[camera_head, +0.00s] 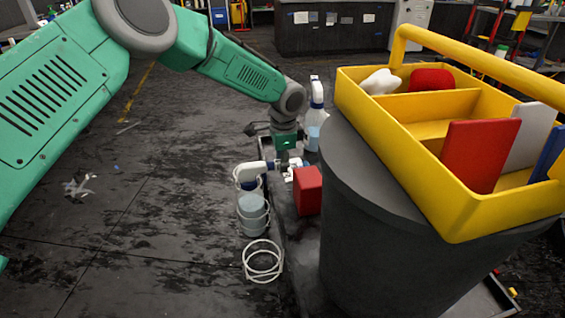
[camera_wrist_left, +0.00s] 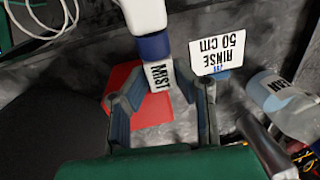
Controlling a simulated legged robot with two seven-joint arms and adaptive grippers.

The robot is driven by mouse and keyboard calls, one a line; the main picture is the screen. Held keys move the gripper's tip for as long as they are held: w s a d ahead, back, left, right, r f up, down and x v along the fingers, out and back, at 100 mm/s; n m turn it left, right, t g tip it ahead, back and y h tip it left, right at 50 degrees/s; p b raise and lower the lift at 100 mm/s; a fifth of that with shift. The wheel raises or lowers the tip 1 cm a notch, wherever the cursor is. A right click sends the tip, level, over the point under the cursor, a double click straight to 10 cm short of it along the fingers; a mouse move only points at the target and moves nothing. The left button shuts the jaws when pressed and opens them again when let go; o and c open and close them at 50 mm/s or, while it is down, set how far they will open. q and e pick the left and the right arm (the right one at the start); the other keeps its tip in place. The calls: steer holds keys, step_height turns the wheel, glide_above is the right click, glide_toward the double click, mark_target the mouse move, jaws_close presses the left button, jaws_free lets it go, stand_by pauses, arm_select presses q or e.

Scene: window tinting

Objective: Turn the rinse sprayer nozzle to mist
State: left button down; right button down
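The rinse sprayer (camera_head: 249,172) has a white head with a blue part and sits in a ring holder at the near side, nozzle pointing right. In the left wrist view its white head (camera_wrist_left: 144,14) comes in from the top, with a blue collar (camera_wrist_left: 153,46) and a nozzle tip marked MIST (camera_wrist_left: 160,76), the letters upside down. My left gripper (camera_head: 290,166) is at the nozzle. In the wrist view its fingers (camera_wrist_left: 158,92) stand apart on either side of the nozzle end, with gaps visible. My right gripper is not in view.
A "RINSE 50 cm" sign (camera_wrist_left: 217,52) and another spray bottle (camera_head: 316,100) are close by. A dark drum (camera_head: 375,235) carrying a yellow caddy (camera_head: 458,215) blocks the right. An empty ring holder (camera_head: 262,262) is in front.

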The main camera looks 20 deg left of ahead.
arm_select(q)
steer(key=shift+a+p, duration=0.3)
steer(key=shift+p, duration=0.1)
steer(key=shift+g+p, duration=0.35)
steer(key=shift+g, duration=0.05)
steer(key=shift+f+h, duration=0.1)
steer(key=shift+h, duration=0.3)
steer(key=c, duration=1.4)
jaws_free()
steer(key=shift+o, duration=0.2)
